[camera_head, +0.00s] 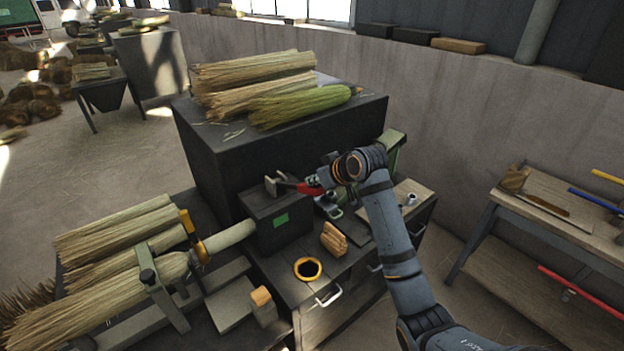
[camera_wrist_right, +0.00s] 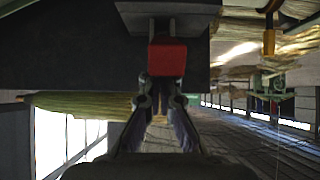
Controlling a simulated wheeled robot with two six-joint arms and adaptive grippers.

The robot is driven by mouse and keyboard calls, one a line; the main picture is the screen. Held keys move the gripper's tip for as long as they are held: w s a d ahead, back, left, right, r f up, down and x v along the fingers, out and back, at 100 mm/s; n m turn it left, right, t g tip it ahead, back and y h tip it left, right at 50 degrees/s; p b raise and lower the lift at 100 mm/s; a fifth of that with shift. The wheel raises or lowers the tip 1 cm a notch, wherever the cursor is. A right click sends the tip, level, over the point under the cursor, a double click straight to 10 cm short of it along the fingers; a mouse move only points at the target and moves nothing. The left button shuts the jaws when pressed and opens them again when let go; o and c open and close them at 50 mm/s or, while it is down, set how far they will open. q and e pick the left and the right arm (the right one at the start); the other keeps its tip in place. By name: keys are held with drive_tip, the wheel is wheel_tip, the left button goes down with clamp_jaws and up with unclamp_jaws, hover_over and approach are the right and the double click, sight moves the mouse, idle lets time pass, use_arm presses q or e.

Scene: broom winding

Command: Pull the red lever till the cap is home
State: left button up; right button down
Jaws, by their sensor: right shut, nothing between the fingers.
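The red lever (camera_head: 309,188) sticks out to the right of a black machine box with a green label (camera_head: 280,221). My right gripper (camera_head: 322,182) is at the lever's right end. In the right wrist view the lever's red end (camera_wrist_right: 167,57) is just beyond the fingertips (camera_wrist_right: 158,82). The fingers are shut with nothing between them; I cannot tell whether they touch the lever. A pale round handle (camera_head: 230,236) runs into the box's left side from a broom head (camera_head: 150,280). I cannot make out which part is the cap. My left gripper is out of view.
A dark cabinet (camera_head: 235,165) carrying broom straw bundles (camera_head: 255,85) stands behind the machine. A yellow ring (camera_head: 308,269) and a small wooden bundle (camera_head: 333,239) lie on the bench in front. A side bench (camera_head: 560,215) with tools stands right.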

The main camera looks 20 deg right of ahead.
drive_tip(key=shift+s+d+f+t+b, duration=0.1)
drive_tip(key=shift+s+f+t+b, duration=0.15)
drive_tip(key=shift+f, duration=0.25)
drive_tip(key=shift+s+d+f+t+b, duration=0.1)
drive_tip(key=shift+s+f+t+b, duration=0.05)
drive_tip(key=shift+s+f+b, duration=0.3)
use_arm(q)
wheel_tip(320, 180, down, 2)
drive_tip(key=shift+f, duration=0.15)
use_arm(e)
drive_tip(key=shift+w, duration=0.1)
drive_tip(key=r+p, duration=0.2)
drive_tip(key=w+r+p, duration=0.1)
drive_tip(key=r+p, duration=0.1)
drive_tip(key=p, duration=0.1)
drive_tip(key=shift+w+a+r, duration=0.1)
drive_tip(key=shift+w+r, duration=0.1)
drive_tip(key=b+v, duration=0.2)
drive_tip(key=shift+s, duration=0.4)
use_arm(q)
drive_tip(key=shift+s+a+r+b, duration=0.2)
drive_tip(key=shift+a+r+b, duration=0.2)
drive_tip(key=shift+b, duration=0.5)
use_arm(e)
drive_tip(key=v, duration=0.7)
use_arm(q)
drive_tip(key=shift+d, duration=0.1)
use_arm(e)
drive_tip(key=shift+w+r, duration=0.1)
drive_tip(key=shift+w, duration=0.05)
